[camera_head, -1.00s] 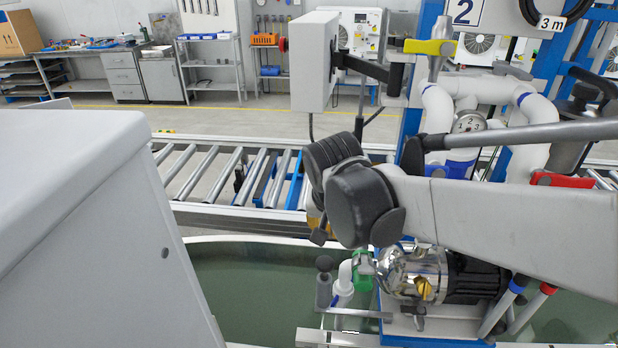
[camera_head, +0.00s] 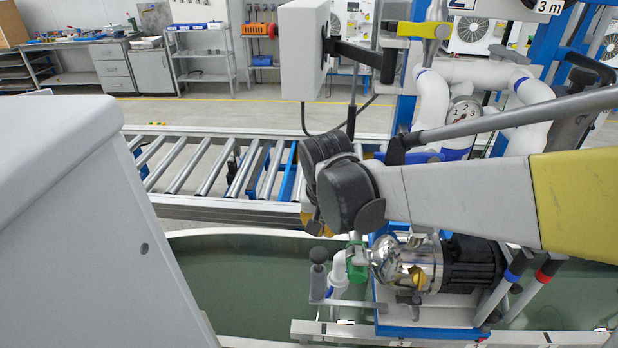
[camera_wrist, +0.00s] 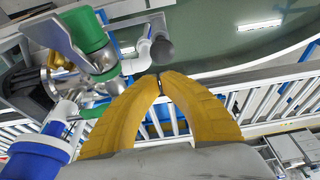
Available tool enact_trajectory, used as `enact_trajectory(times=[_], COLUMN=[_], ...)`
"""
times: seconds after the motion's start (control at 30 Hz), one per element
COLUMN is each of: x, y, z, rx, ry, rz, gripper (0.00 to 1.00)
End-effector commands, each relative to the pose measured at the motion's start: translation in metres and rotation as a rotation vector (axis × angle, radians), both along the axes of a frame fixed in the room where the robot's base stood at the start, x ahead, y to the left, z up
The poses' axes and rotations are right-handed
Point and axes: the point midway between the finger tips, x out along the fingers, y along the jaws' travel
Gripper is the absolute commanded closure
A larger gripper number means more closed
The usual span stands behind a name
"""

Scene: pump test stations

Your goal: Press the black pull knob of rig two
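The black pull knob (camera_head: 319,255) of rig two is a dark round ball on a short grey stem, left of the green fitting and steel pump (camera_head: 410,262) in the head view. In the wrist view the dark knob (camera_wrist: 162,50) lies just beyond my fingertips, slightly right of a white elbow pipe. My gripper (camera_wrist: 159,78) has yellow fingers whose tips are together, with nothing seen between them. A gap between tips and knob seems to remain, but its depth is unclear. In the head view my dark wrist joints hide most of the gripper; a little yellow shows above the knob.
A green-water tank (camera_head: 250,285) lies under the pump. A roller conveyor (camera_head: 215,170) runs behind it. A grey box on an arm (camera_head: 305,50) stands above, near white pipes and a gauge (camera_head: 462,112). Green and blue pipe parts (camera_wrist: 85,30) crowd the wrist view's left.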

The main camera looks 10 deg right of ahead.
Motion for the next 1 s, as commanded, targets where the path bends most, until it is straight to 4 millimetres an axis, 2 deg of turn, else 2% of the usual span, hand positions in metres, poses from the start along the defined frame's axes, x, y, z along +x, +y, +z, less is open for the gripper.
enact_trajectory(times=[0.03,0.1,0.3,0.5,0.87,1.0], x=[0.004,0.007,0.008,0.007,0.007,0.008], y=[-0.001,-0.001,-0.001,-0.001,-0.001,-0.001], z=[-0.014,-0.027,-0.056,-0.066,-0.067,-0.085], rx=[0.000,0.000,0.000,0.000,0.000,0.000], ry=[0.000,0.000,0.000,0.000,0.000,0.000], rz=[-0.001,0.000,0.001,0.001,0.000,0.000], gripper=[1.00,1.00,1.00,1.00,1.00,1.00])
